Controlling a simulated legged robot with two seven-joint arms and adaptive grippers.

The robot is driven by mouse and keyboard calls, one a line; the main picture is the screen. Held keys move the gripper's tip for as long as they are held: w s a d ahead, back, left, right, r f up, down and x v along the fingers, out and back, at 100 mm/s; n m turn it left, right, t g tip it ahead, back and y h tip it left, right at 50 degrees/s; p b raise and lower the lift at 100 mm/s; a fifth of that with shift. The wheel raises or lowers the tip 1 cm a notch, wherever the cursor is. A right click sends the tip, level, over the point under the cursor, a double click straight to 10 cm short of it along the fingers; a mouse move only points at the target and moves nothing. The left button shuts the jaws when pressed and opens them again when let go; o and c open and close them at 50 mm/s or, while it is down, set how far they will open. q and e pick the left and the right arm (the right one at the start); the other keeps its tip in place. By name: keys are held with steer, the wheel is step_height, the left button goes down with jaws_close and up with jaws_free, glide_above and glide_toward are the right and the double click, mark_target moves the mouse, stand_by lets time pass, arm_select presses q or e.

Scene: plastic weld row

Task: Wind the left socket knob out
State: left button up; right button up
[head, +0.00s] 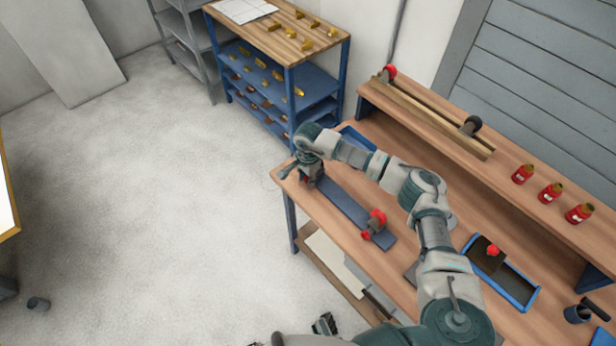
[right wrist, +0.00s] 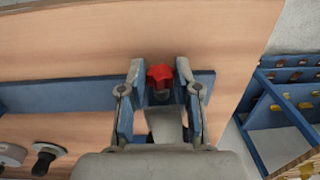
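A dark blue bar (head: 345,200) lies along the bench's front edge, with a red-knobbed socket at each end. The left socket knob (right wrist: 160,76) is red and lobed. It sits between the fingers of my right gripper (right wrist: 161,70), which are apart with a small gap on each side of the knob. In the head view my right gripper (head: 309,172) is over the bar's left end and mostly hides that socket. The right socket knob (head: 377,217) is red and uncovered. My left gripper (head: 325,324) shows small and dark at the bottom edge; its fingers are unclear.
A blue tray (head: 520,297) with a red-knobbed part lies at the bench's right. Several red bottles (head: 551,193) stand on the raised shelf (head: 465,165), beside a long rail (head: 432,118). A blue rack (head: 318,87) stands beyond the bench's left end. Open floor lies left.

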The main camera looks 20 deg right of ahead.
mark_target(307, 179)
steer(key=shift+o, duration=1.3)
steer(key=shift+a, duration=0.1)
steer(key=shift+w+r, duration=0.1)
steer(key=shift+r, duration=0.2)
step_height(307, 179, up, 11)
steer(key=shift+s+r, duration=0.2)
